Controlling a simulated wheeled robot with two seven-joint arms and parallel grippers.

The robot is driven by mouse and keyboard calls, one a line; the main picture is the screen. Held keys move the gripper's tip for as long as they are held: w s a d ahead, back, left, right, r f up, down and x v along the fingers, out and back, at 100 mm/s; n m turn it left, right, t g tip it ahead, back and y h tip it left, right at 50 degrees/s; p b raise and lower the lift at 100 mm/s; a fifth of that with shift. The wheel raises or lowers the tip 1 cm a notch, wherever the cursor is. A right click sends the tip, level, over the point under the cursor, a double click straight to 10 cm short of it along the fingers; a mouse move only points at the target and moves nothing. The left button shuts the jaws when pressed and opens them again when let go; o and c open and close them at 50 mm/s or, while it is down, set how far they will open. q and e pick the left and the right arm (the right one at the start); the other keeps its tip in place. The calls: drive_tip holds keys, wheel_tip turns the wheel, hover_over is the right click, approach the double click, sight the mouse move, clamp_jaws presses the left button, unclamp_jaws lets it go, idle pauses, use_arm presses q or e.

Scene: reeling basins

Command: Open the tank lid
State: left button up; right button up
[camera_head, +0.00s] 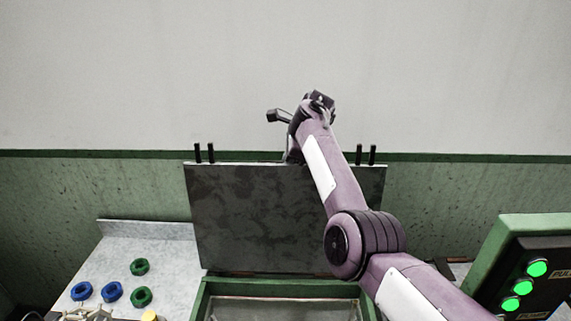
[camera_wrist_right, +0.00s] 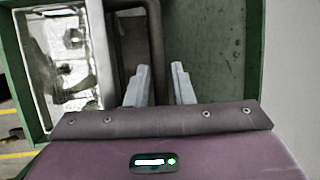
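The tank lid (camera_head: 270,215) is a dark, mottled panel. It stands nearly upright behind the green tank (camera_head: 285,288), whose top is open towards me. My right arm reaches over the lid's upper edge, and the lid hides its gripper in the head view. My left gripper does not show.
A pale worktop (camera_head: 150,255) on the left holds blue rings (camera_head: 112,292) and green rings (camera_head: 139,267). A green control box (camera_head: 525,265) with lit green buttons stands at the right. A wall is behind the lid. The wrist view shows a bright metal basin (camera_wrist_right: 60,60).

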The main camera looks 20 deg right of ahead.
drive_tip(key=b+v, duration=0.3)
drive_tip(key=v, duration=0.4)
drive_tip(key=shift+r+b, duration=0.3)
drive_tip(key=shift+r, duration=0.05)
drive_tip(key=shift+s+d+f, duration=0.1)
drive_tip(key=shift+s+d, duration=0.05)
